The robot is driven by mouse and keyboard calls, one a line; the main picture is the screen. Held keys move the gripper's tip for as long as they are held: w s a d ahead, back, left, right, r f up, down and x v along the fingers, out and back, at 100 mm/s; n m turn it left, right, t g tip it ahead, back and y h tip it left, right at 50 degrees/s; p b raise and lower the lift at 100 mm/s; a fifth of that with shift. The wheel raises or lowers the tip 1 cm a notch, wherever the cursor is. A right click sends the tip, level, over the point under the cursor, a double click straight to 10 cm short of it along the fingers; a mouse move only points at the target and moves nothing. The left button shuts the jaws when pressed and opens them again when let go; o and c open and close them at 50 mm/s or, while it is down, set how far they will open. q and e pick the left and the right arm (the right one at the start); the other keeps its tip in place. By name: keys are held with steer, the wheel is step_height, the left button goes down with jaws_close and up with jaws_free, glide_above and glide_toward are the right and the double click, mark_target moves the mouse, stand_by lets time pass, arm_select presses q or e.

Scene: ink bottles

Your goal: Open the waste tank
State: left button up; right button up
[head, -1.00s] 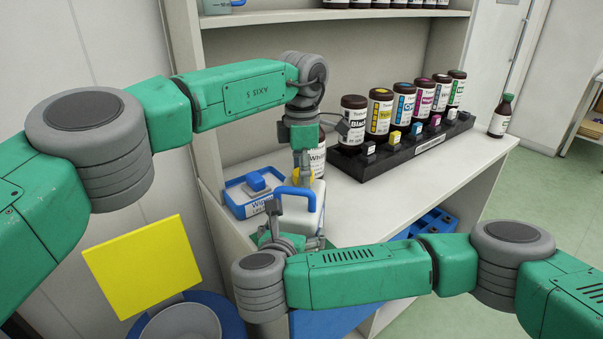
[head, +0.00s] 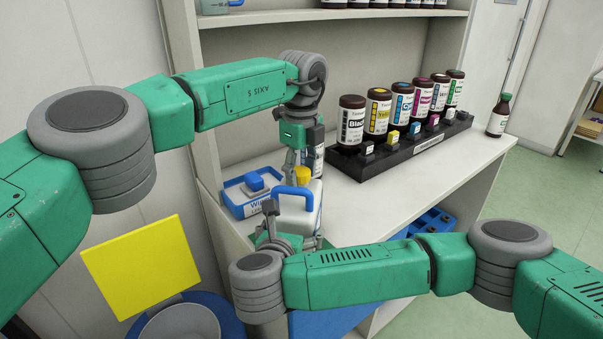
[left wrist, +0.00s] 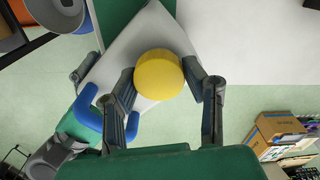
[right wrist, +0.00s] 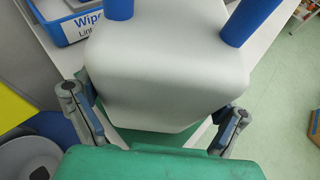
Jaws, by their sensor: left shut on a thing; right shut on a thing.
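The waste tank (head: 297,215) is a white container with a blue handle (head: 290,191) and a yellow cap (head: 303,174). It stands at the near left end of the counter. My left gripper (head: 297,165) comes from above and is shut on the cap. In the left wrist view the round cap (left wrist: 158,75) sits between both fingers; I cannot tell whether it is clear of the neck. My right gripper (right wrist: 155,118) is shut on the tank's white body (right wrist: 155,65), a finger on each side. In the head view its fingers are mostly hidden behind my wrist.
A blue box of wipes (head: 250,196) stands just left of the tank. A black rack (head: 410,145) with several ink bottles fills the counter's back. A lone bottle (head: 499,115) stands at the far right end. The counter's middle (head: 375,205) is clear.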

arm_select(q)
steer(key=n, duration=0.7)
steer(key=shift+w+a+r, duration=0.15)
steer(key=shift+w+r, duration=0.1)
steer(key=shift+w, duration=0.05)
arm_select(e)
steer(key=shift+s+a+f, duration=0.1)
steer(key=shift+s+a, duration=0.05)
steer(key=shift+s, duration=0.05)
arm_select(q)
steer(key=shift+s+r, duration=0.15)
steer(key=shift+s, duration=0.05)
steer(key=shift+s, duration=0.1)
arm_select(e)
steer(key=shift+w, duration=0.1)
arm_select(q)
steer(key=shift+r, duration=0.15)
steer(key=shift+r, duration=0.85)
arm_select(e)
steer(key=shift+d, duration=0.2)
arm_select(q)
steer(key=shift+s, duration=0.1)
arm_select(e)
steer(key=shift+w, duration=0.1)
